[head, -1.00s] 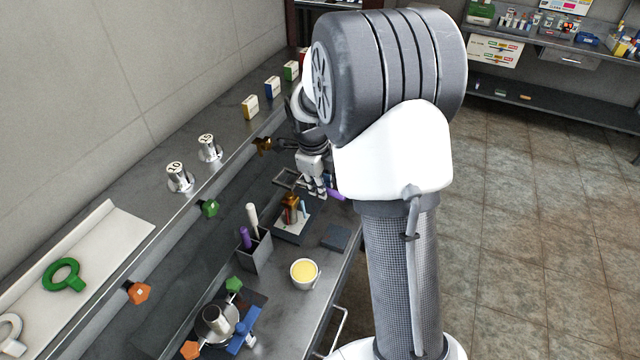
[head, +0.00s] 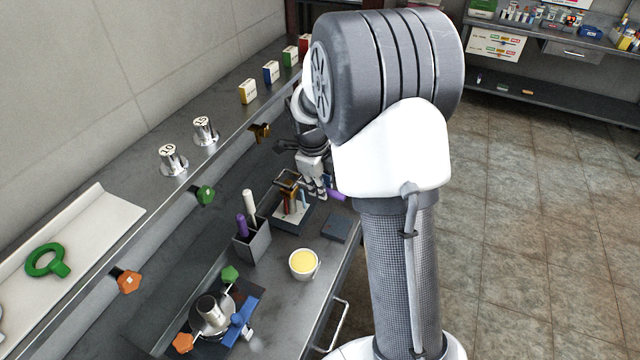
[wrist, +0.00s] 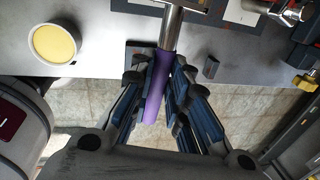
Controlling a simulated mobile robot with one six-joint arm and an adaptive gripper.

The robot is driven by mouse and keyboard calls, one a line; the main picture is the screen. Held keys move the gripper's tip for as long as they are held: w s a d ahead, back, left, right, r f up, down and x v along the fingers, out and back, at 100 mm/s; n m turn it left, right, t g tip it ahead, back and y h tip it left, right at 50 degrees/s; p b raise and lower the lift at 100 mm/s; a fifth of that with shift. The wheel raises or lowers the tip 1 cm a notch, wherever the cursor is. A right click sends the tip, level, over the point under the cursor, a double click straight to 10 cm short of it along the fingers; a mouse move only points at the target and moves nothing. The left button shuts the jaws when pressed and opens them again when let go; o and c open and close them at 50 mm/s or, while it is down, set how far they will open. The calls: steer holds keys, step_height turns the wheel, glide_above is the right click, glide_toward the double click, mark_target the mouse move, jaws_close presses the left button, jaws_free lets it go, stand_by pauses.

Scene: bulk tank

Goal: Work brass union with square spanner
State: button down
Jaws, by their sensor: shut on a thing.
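My gripper (head: 316,186) is shut on the purple handle (wrist: 155,100) of a steel-shafted tool. The handle's end also sticks out to the right of my fingers in the head view (head: 337,196). The steel shaft (wrist: 173,27) runs out of the top of the wrist view. A square open frame (head: 287,177), apparently the spanner's head, shows left of my fingers. It appears close to a brass-brown piece (head: 290,193) on a small stand (head: 293,217); I cannot tell whether they touch. Another brass fitting (head: 261,131) sits on the shelf's front edge.
A grey holder (head: 253,245) with purple and white handles stands left of the stand. A bowl of yellow stuff (head: 303,263) and a dark flat block (head: 336,228) are near the bench's front edge. A steel pot (head: 211,315) with coloured knobs stands nearer.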

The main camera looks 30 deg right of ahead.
steer(key=shift+f+b, duration=1.7)
steer(key=shift+f, duration=0.4)
steer(key=shift+a, duration=0.1)
steer(key=a+m+b, duration=0.1)
steer(key=m, duration=0.1)
steer(key=s+a+m+b, duration=0.1)
steer(key=a+m+b, duration=0.1)
steer(key=shift+s+g, duration=0.2)
steer(key=shift+g, duration=0.1)
steer(key=shift+w+d+r+n, duration=0.1)
steer(key=shift+d+n, duration=0.15)
steer(key=shift+n, duration=0.05)
step_height(320, 180, up, 7)
steer(key=p, duration=0.4)
stand_by(0.7)
stand_by(0.5)
